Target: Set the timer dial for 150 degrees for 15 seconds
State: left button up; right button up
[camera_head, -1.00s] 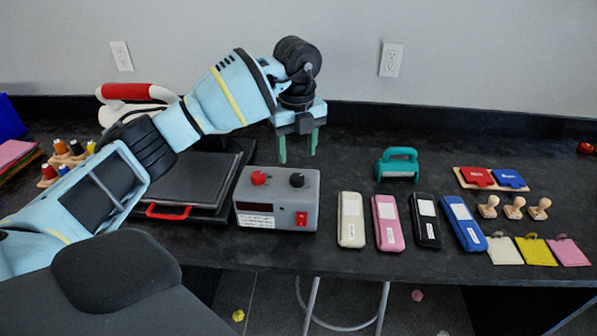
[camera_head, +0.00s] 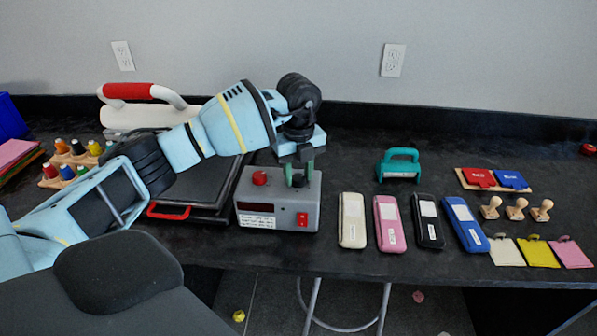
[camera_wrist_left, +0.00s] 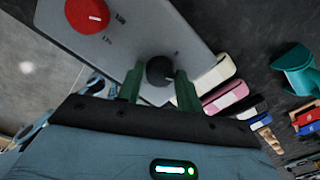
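A grey control box (camera_head: 290,212) stands on the black bench with a red dial (camera_head: 259,178) and a black dial (camera_head: 299,180) on top. Its front has a dark display (camera_head: 254,207), a white label and a red switch (camera_head: 302,219). My left gripper (camera_head: 299,174) points down over the black dial. In the left wrist view, its green fingers (camera_wrist_left: 160,88) are open, one on each side of the black dial (camera_wrist_left: 160,70); I cannot tell whether they touch it. The red dial (camera_wrist_left: 87,14) has small printed marks beside it. My right gripper is not in view.
A heat press (camera_head: 140,115) with a red and white handle stands left of the box, partly behind my left arm. Several slim cases (camera_head: 352,220) lie to the right. A teal handled tool (camera_head: 399,166) sits behind them. The bench behind the box is clear.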

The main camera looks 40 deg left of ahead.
pick_arm(q)
jog(key=c, duration=0.5)
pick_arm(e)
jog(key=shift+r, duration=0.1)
